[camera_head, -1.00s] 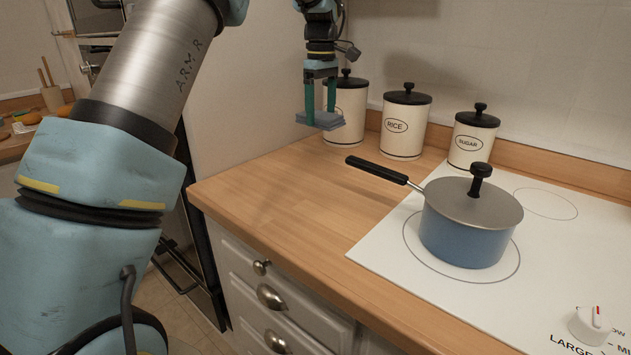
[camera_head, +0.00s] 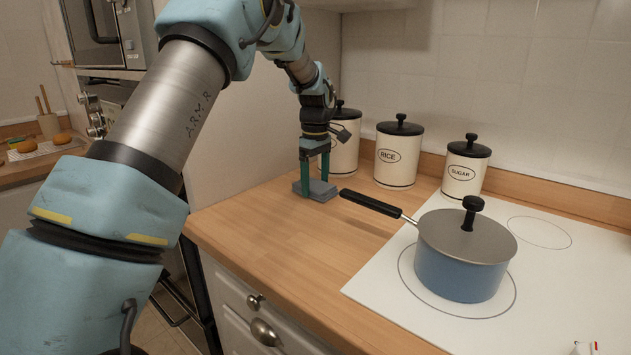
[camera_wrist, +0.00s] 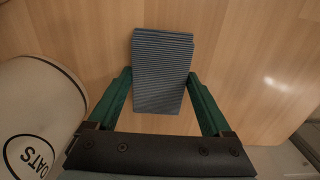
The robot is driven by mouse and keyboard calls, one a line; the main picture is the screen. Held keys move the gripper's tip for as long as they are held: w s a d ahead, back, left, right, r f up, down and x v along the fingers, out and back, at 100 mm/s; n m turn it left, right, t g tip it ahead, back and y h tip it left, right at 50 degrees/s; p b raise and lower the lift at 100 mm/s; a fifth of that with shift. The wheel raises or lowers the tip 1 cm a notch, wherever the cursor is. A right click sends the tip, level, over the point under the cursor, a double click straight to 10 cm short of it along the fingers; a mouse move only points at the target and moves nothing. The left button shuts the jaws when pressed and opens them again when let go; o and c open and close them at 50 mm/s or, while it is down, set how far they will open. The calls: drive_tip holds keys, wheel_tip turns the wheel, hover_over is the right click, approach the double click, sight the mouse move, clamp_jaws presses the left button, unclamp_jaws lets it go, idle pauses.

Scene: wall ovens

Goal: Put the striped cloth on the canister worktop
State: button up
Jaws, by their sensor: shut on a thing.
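The striped cloth (camera_head: 318,191) is a folded blue-grey bundle low over the wooden canister worktop (camera_head: 262,222), near its back left part. My gripper (camera_head: 317,184) points down and is shut on the cloth. In the wrist view the cloth (camera_wrist: 162,70) lies between the two green fingers of my gripper (camera_wrist: 160,90), with fine stripes across it. I cannot tell for sure whether its underside touches the wood.
Canisters stand along the wall: one marked OATS (camera_wrist: 40,115) close beside my gripper, then RICE (camera_head: 397,155) and SUGAR (camera_head: 465,168). A blue saucepan (camera_head: 462,265) sits on the white hob (camera_head: 375,287), its black handle (camera_head: 370,203) reaching over the worktop. The worktop's front left is clear.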

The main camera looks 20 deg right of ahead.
drive_tip(key=shift+f, duration=0.15)
drive_tip(key=o, duration=1.1)
